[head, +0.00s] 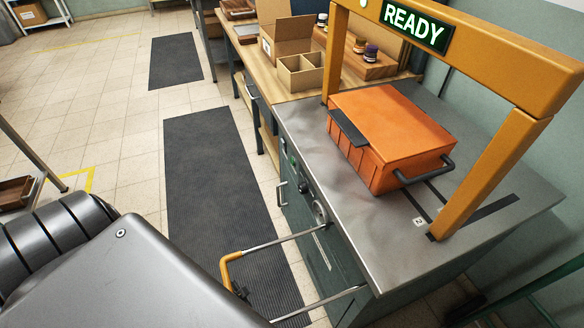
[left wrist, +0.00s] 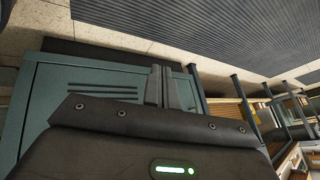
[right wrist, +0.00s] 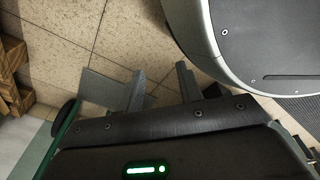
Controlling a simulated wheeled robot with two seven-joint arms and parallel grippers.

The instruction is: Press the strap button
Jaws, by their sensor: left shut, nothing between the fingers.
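The strapping machine has an orange arch (head: 487,60) with a lit READY sign (head: 414,24) over a grey top (head: 300,115). An orange lidded crate (head: 385,135) sits on the top, under the arch. A front panel (head: 302,180) with small controls and a round part (head: 320,212) runs below the top's edge; I cannot tell which control is the strap button. My left gripper (left wrist: 164,72) is shut and empty, in front of a teal vented cabinet face (left wrist: 85,95) in the left wrist view. My right gripper (right wrist: 159,72) is open and empty above tiled floor. Neither gripper shows in the head view.
A bar with a yellow-orange grip (head: 232,268) sticks out from the machine's lower front. A wooden bench (head: 262,65) with an open cardboard box (head: 300,72) and jars adjoins the machine. Dark mats (head: 215,170) lie on the clear floor in front.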

